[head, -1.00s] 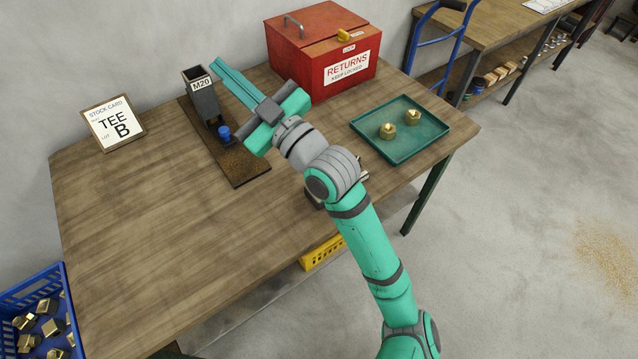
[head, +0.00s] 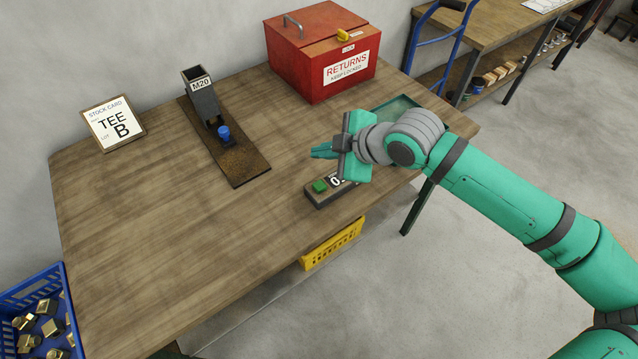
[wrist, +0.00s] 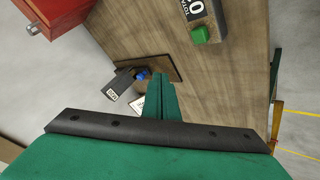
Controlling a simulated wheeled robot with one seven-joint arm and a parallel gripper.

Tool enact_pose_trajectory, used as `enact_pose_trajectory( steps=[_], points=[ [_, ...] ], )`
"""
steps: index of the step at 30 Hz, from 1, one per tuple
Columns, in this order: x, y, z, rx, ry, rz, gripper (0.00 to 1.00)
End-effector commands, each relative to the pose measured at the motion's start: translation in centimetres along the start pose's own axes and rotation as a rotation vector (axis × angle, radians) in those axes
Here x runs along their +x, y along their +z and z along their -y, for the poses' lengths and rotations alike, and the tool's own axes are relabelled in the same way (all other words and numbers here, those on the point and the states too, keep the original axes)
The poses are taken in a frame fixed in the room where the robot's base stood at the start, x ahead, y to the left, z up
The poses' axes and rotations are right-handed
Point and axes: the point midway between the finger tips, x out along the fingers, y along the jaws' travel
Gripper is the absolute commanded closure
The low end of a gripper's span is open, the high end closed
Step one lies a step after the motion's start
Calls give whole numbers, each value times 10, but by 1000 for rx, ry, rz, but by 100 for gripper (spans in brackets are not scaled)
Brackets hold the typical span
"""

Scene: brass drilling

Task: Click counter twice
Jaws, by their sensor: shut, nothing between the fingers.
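The counter (head: 323,195) is a dark box with a green button (head: 320,186) at its left end, near the table's front edge. Its white display is partly hidden behind my gripper; a "0" shows. In the wrist view the counter (wrist: 203,16) lies at the top right, with its green button (wrist: 200,34) and a "0" on the display. My gripper (head: 318,152) is shut and empty. It hangs above and behind the counter, apart from the button. In the wrist view the closed fingers (wrist: 160,84) point away from the camera, left of and below the button.
A dark M20 holder (head: 201,96) with a blue knob stands on a brown base. A red returns box (head: 300,61) is at the back. A green tray (head: 391,104) is mostly hidden behind my arm. A stock card (head: 113,124) stands left.

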Motion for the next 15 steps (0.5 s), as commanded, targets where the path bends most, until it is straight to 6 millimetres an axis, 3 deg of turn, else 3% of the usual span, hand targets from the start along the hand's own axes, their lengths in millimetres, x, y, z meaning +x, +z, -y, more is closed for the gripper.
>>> enact_pose_trajectory(
  steps=[15],
  points=[
    [0, 8, 4, 1, -9, 16, 100]
  ],
)
